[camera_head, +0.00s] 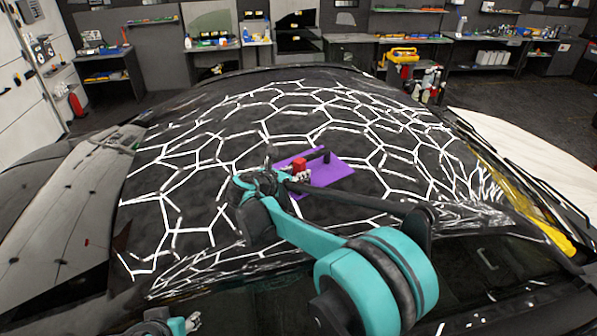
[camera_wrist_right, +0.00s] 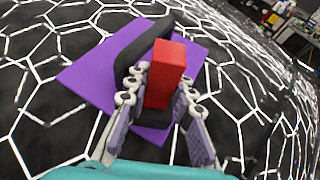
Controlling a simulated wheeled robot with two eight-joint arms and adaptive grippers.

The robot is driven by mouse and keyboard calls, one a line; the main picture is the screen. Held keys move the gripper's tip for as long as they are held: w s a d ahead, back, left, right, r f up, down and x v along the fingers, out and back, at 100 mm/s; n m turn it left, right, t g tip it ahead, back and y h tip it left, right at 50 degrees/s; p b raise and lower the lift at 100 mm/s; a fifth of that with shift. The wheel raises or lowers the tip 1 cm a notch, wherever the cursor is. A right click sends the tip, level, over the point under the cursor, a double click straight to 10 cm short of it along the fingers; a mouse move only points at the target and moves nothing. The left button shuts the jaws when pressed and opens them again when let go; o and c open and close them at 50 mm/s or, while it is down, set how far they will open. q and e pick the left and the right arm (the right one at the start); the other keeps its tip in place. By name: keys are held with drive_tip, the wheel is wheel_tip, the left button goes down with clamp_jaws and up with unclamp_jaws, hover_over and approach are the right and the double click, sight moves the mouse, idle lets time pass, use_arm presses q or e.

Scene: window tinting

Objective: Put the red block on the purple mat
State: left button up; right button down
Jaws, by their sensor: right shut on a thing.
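The red block (camera_head: 299,165) is upright between the fingers of my right gripper (camera_head: 300,176). In the right wrist view the red block (camera_wrist_right: 167,75) stands between the two pale, jointed fingers of the right gripper (camera_wrist_right: 158,92), which is shut on it. The purple mat (camera_head: 334,175) lies on the dark, white-lined curved surface. It also shows in the right wrist view (camera_wrist_right: 88,75), behind and left of the block. I cannot tell whether the block touches the mat. A bit of my left gripper (camera_head: 192,322) shows at the bottom edge; its jaws are unclear.
A black curved bar (camera_wrist_right: 133,48) arches beside the block over the mat; I cannot tell what it belongs to. The white hexagon-lined car surface (camera_head: 225,150) slopes away on all sides and is mostly clear. Workbenches with tools stand far behind.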

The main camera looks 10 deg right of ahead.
drive_tip(key=shift+s, duration=0.1)
drive_tip(key=c, duration=1.3)
unclamp_jaws()
